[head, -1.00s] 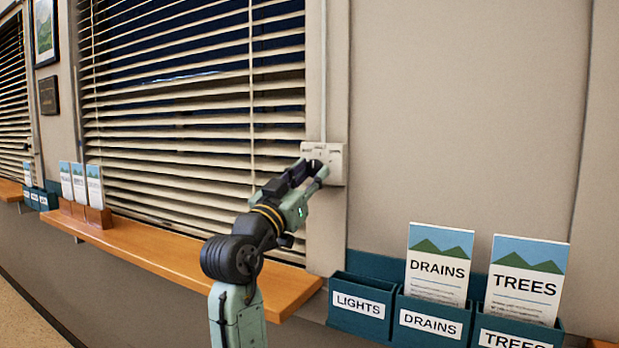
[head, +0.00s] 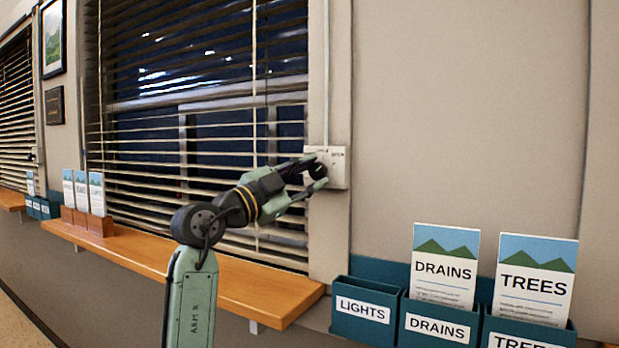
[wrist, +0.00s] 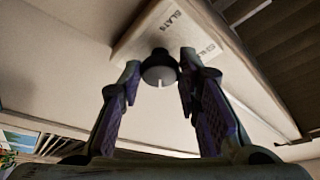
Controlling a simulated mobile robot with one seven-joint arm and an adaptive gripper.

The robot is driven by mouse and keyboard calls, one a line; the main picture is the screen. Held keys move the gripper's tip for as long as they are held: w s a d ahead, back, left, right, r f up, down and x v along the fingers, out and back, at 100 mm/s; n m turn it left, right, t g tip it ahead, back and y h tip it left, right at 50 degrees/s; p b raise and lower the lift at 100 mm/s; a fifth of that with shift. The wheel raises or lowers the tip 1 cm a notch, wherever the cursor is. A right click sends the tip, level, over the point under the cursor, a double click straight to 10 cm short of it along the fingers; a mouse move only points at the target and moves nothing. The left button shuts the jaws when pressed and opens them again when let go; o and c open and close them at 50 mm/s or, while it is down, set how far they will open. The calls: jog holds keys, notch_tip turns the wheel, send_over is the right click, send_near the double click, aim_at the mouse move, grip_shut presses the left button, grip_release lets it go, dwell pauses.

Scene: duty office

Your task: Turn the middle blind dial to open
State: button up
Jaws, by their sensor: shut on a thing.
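In the head view, my gripper (head: 318,172) partly hides the dial. The blind (head: 200,42) has its slats tilted apart, with dark window glass showing between them.
A wooden sill (head: 245,285) runs below the window, with a leaflet stand (head: 95,218) at its left. Teal leaflet boxes (head: 365,312) hang at lower right. Another blind (head: 15,110) is at far left. The wall right of the plate is bare.

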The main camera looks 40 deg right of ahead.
jog(key=shift+w+r+m+g+y, duration=0.15)
jog(key=shift+m+g+y, duration=0.25)
jog(key=shift+m, duration=0.9)
jog(key=shift+p, duration=0.3)
jog(key=o, duration=1.1)
jog(key=shift+o, duration=0.2)
jog(key=shift+a, duration=0.1)
jog(key=a+f, duration=0.2)
jog(key=a, duration=0.9)
jog(key=shift+s+a+f, duration=0.15)
jog(key=shift+s+a, duration=0.2)
